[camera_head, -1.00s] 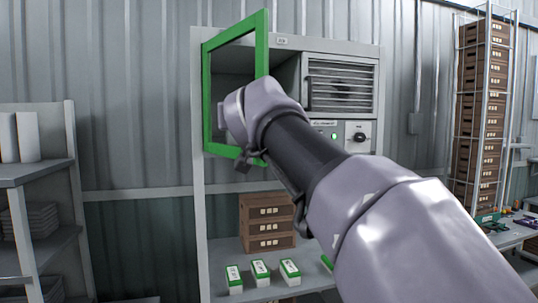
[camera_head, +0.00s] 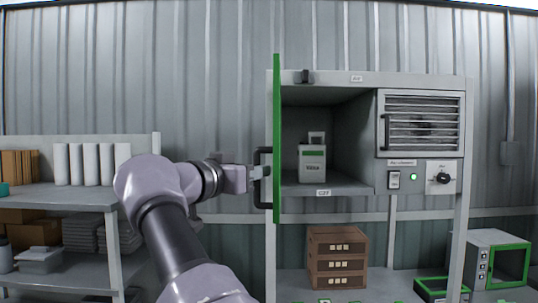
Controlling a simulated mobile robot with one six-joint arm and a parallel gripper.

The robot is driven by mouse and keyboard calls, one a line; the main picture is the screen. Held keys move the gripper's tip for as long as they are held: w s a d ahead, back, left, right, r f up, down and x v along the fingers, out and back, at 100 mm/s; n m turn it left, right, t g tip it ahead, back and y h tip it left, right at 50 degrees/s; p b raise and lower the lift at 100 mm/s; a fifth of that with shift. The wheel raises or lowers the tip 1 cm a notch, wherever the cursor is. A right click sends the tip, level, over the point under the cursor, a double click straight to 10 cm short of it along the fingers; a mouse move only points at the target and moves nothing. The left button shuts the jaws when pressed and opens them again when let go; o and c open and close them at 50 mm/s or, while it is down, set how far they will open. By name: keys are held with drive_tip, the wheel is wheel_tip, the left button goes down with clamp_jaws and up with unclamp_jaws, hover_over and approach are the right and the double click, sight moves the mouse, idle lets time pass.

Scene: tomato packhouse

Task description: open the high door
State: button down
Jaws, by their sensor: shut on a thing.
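The high door (camera_head: 277,110) is a green-framed door on the left of the upper cabinet (camera_head: 372,78). It stands wide open, seen nearly edge-on, swung out toward me. Its dark bar handle (camera_head: 263,196) is on the left side of it. My gripper (camera_head: 258,173) is shut on the handle, coming from the left; the fingertips are small and partly merge with it. The open compartment (camera_head: 345,115) shows a white box with a green band (camera_head: 312,163) standing inside.
To the right are a vented panel (camera_head: 423,123), a switch (camera_head: 394,180) and a dark knob (camera_head: 443,178). Brown crates (camera_head: 337,258) are stacked below. A shelf rack (camera_head: 75,196) with white rolls stands at left. A small green-framed cabinet (camera_head: 497,262) is at lower right.

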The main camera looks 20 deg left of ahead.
drive_tip(key=shift+a+r, duration=0.1)
drive_tip(key=shift+a, duration=0.05)
drive_tip(key=c, duration=1.4)
unclamp_jaws()
drive_tip(key=v, duration=1.7)
drive_tip(key=shift+s+b, duration=0.15)
drive_tip(key=shift+b, duration=0.2)
drive_tip(key=shift+a, duration=0.1)
